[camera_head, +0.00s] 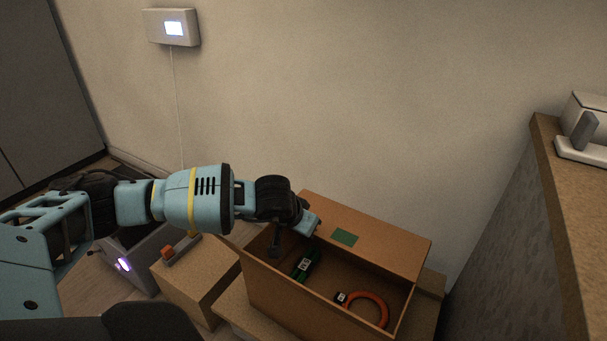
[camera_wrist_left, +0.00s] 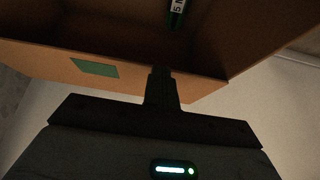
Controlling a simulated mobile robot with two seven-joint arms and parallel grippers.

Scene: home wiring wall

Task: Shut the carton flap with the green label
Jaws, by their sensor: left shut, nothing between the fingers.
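The brown carton (camera_head: 287,297) stands open at the lower middle of the head view. Its flap (camera_head: 385,244) is raised along the far side and bears a green label (camera_head: 344,237). The label also shows in the left wrist view (camera_wrist_left: 95,68). My left gripper (camera_head: 274,248) is shut and empty, over the carton's left end near the flap's left part. In the left wrist view its fingers (camera_wrist_left: 160,76) overlap the flap's edge; I cannot tell if they touch it. My right gripper is not in view.
Inside the carton lie a green item (camera_head: 305,266) and an orange ring (camera_head: 372,308). A smaller brown box (camera_head: 195,277) stands to its left. A wall lies close behind, and a brown counter (camera_head: 568,200) rises at right.

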